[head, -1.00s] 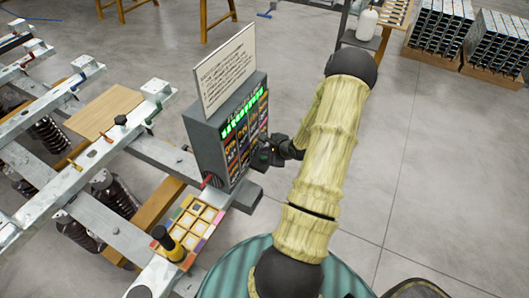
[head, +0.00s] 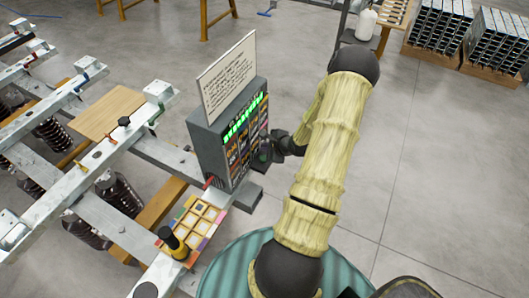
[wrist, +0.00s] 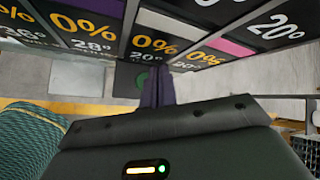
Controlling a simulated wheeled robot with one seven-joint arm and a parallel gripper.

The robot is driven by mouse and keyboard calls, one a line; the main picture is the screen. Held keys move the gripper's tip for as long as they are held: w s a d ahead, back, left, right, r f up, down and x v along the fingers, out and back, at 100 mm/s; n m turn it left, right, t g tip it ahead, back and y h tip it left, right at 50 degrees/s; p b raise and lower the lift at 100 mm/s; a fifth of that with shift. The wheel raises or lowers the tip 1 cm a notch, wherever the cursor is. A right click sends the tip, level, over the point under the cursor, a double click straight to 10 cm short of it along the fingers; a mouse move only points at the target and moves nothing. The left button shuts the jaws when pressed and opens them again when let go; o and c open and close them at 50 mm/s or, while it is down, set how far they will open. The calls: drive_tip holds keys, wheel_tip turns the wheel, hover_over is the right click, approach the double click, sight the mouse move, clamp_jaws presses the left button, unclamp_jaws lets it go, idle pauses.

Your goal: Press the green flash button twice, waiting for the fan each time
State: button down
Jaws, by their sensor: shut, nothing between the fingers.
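A grey box (head: 208,150) with a row of lit green characters (head: 243,119) and a panel of coloured tiles stands on the frame. My gripper (head: 266,149) is at the right of this panel, close to its face; the fingertips are too small there to tell contact. In the wrist view the dark fingers (wrist: 158,82) are shut and empty, below the tiles reading percentages and degrees. A round green button (wrist: 142,80) on a dark base shows just behind and left of the fingertips, partly hidden by them. I cannot tell whether they touch it. No fan is clearly visible.
A white text board (head: 228,76) stands on top of the box. A tile tray (head: 190,228) with a yellow-and-black knob lies below left. Metal rails (head: 70,165) with dark springs fill the left. Open floor lies to the right, with crates (head: 437,62) behind.

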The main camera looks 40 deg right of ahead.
wheel_tip(320, 180, up, 3)
drive_tip(key=p, duration=0.3)
drive_tip(key=shift+r, duration=0.2)
drive_tip(key=shift+w, duration=0.1)
idle(0.6)
